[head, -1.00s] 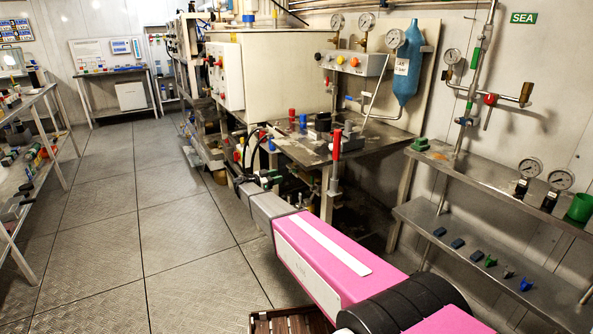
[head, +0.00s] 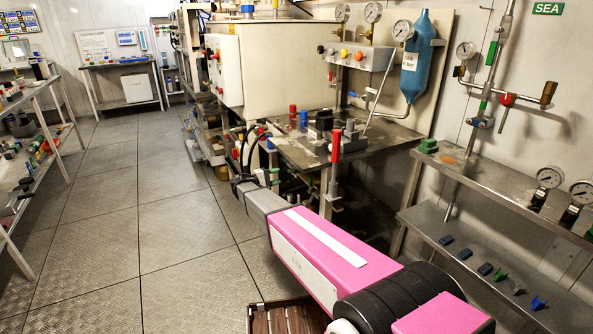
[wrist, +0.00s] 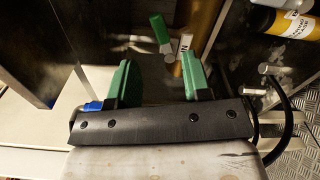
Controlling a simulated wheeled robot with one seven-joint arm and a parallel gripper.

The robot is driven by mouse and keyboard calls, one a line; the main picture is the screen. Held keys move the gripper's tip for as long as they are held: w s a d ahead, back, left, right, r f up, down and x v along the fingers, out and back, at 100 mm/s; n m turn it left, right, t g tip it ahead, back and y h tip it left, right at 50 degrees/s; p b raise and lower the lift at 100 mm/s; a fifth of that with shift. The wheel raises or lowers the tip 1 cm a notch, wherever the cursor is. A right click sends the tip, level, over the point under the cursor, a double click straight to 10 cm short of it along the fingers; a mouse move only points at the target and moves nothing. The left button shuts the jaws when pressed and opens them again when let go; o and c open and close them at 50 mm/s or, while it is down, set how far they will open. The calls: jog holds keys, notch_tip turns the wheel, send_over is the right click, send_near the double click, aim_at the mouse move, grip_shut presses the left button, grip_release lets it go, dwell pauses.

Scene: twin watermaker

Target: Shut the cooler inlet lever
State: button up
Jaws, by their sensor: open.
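My gripper (wrist: 160,66) is open in the wrist view, its two green-padded fingers apart with nothing between them. A short green lever handle (wrist: 160,33) lies just beyond the fingertips, roughly in line with the gap and apart from both fingers. It may be the cooler inlet lever, but no readable label confirms this. A small white tag (wrist: 185,42) with a dark letter is beside it. In the head view my gripper (head: 240,182) is small and dark at the bench's near left side, and the green lever cannot be made out there.
A brass-coloured pipe (wrist: 198,20) stands behind the handle. A steel bench (head: 385,135) with red and blue handles stands right of my gripper. The floor at left (head: 110,210) is open.

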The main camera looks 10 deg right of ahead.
aim_at(292, 172)
jog(key=shift+n, duration=0.8)
jog(key=x, duration=1)
jog(key=shift+w+d, duration=0.15)
jog(key=shift+d, duration=0.25)
jog(key=shift+f, duration=0.1)
grip_shut()
